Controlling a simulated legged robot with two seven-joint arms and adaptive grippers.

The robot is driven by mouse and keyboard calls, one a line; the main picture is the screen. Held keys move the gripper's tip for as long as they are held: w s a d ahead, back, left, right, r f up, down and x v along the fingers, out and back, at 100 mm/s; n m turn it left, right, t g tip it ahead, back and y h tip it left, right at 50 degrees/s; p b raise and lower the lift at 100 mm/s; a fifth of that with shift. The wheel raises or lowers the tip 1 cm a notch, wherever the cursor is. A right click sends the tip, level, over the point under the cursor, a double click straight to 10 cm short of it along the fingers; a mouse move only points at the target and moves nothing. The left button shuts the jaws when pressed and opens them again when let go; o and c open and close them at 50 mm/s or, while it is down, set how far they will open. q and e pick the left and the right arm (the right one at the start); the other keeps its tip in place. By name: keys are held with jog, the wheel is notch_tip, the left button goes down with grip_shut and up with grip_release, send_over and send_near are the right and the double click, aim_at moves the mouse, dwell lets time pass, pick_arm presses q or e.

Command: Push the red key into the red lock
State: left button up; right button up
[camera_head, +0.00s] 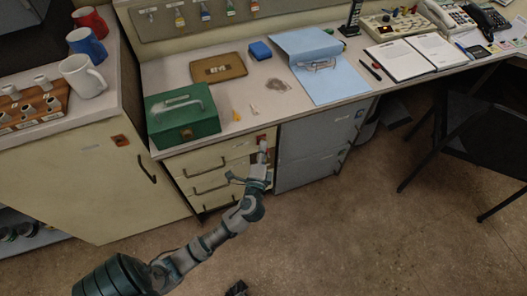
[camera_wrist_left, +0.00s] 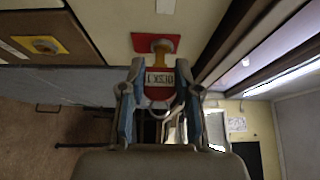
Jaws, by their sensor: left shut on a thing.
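My left gripper (camera_head: 263,158) reaches in from the left to the front of the cream drawer unit under the desk. It also shows in the left wrist view (camera_wrist_left: 158,92), shut on the key's red tag (camera_wrist_left: 158,93), which has a white label. The brass part of the red key (camera_wrist_left: 158,58) points at the red lock (camera_wrist_left: 142,42), a red plate on the drawer front. The brass key overlaps the lock's middle; how deep it sits I cannot tell. In the head view the red lock (camera_head: 261,138) shows just above the gripper.
A yellow lock plate (camera_wrist_left: 42,45) is at the left in the wrist view. A grey cabinet (camera_head: 310,150) is right of the drawers. A black chair (camera_head: 475,140) stands right.

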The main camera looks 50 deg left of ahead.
pick_arm(q)
jog(key=shift+w+a+r, duration=0.15)
jog(key=shift+a, duration=0.1)
jog(key=shift+w+a, duration=0.1)
jog(key=shift+a, duration=0.25)
jog(key=shift+w+a, duration=0.15)
jog(key=shift+a, duration=0.1)
